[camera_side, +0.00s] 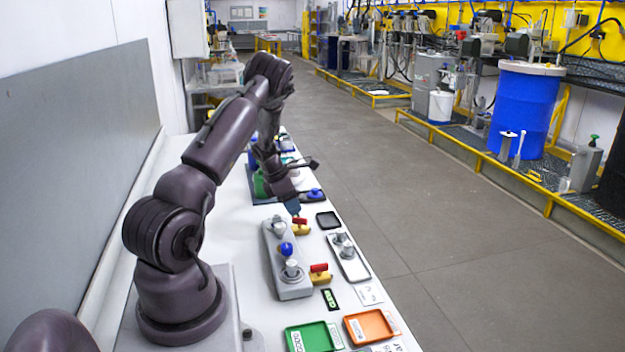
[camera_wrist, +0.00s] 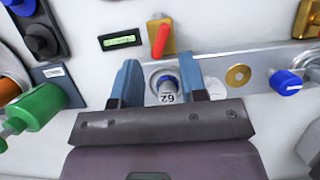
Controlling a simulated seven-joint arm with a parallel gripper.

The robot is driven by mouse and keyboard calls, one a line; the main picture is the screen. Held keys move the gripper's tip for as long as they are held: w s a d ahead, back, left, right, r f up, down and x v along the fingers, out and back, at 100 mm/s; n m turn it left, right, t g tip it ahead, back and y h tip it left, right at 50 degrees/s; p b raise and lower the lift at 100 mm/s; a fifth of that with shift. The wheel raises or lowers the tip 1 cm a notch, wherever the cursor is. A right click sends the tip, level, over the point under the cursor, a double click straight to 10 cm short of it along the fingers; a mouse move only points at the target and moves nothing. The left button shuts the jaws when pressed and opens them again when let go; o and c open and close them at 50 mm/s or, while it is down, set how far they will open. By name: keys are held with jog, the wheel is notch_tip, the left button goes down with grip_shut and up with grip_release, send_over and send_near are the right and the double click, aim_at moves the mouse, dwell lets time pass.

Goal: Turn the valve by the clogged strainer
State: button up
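A grey block (camera_side: 287,272) on the white table carries two metal round fittings and a blue knob (camera_side: 286,248). Beside it are two brass valves with red handles, one far (camera_side: 300,227) and one near (camera_side: 320,275). My gripper (camera_side: 294,210) is above the block's far end, close to the far valve. In the wrist view its blue fingers (camera_wrist: 160,84) are apart, either side of a silver fitting with a number label (camera_wrist: 167,92). The far valve's red handle (camera_wrist: 161,40) is just beyond them; contact cannot be told. I cannot tell which fitting is the clogged strainer.
A brass disc (camera_wrist: 238,75) lies on the block right of the fingers. A green cylinder (camera_wrist: 38,108) lies at left. Green (camera_side: 312,338) and orange (camera_side: 370,326) trays sit at the table's near end.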

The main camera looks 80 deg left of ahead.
jog(key=v, duration=0.8)
jog(key=w+d+r+m+g+h, duration=0.1)
jog(key=d+r+m, duration=0.3)
jog(key=d+m, duration=0.6)
jog(key=w+d+r+m+g+h, duration=0.1)
jog(key=d+r+m, duration=0.4)
jog(key=d+m, duration=0.5)
jog(key=shift+w+d+r+m, duration=0.2)
jog(key=shift+w+d+m, duration=0.1)
jog(key=shift+w+d, duration=0.45)
jog(key=shift+s, duration=0.1)
